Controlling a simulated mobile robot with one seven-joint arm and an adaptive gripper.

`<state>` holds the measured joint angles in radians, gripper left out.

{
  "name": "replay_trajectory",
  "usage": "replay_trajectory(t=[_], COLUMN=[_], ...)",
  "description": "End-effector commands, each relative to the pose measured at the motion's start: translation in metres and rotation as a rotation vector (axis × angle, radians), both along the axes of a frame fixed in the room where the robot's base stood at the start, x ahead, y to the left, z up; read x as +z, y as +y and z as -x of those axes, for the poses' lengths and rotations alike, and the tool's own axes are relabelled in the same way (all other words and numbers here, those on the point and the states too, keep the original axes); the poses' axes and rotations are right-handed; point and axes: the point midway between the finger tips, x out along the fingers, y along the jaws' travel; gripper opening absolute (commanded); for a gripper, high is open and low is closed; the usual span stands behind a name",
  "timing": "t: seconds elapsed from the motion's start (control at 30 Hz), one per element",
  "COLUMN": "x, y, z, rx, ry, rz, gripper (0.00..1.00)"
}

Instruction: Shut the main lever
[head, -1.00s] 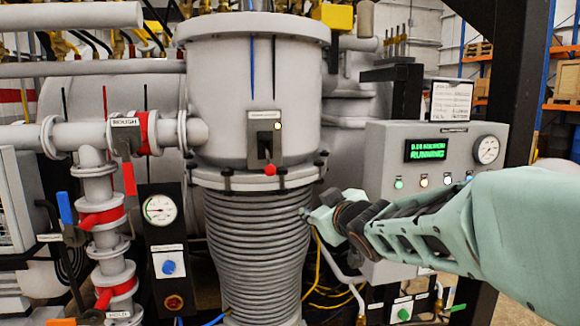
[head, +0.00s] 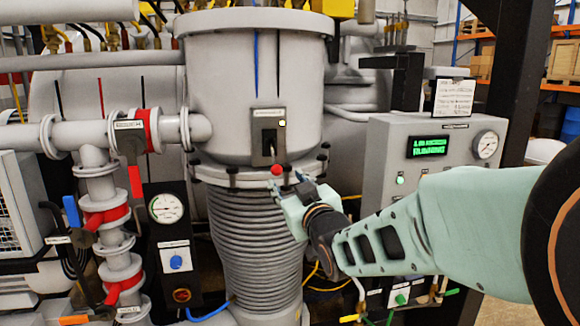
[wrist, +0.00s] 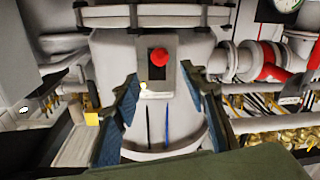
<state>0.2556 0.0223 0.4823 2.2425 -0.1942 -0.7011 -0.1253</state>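The lever with the red ball knob (head: 277,170) sits on a dark labelled plate (head: 268,125) on the front of the grey chamber. I take it for the main lever; its label is too small to read. Its knob hangs at the plate's lower end, and a small yellow light shows on the plate. My gripper (head: 292,186) is just below and right of the knob in the head view. In the upside-down wrist view, my gripper (wrist: 163,80) is open, its two blue-padded fingers apart. The red knob (wrist: 159,55) shows beyond the gap between them, not gripped.
A control box (head: 385,160) with a green display and a gauge stands right of the chamber. Ribbed bellows (head: 255,235) lie below the chamber flange. Pipes with red, blue and orange valve handles and a gauge panel (head: 168,208) are at left. A black post rises at right.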

Motion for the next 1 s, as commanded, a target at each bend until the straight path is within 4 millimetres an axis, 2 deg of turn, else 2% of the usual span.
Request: replay_trajectory(t=[0.6,0.8,1.0], x=[0.001,0.0,0.0], y=[0.029,0.034,0.036], z=[-0.076,-0.091,-0.095], rx=[0.002,0.001,0.002], ry=[0.003,0.003,0.001], rz=[-0.001,0.0,0.001], gripper=[0.4,0.4,0.4])
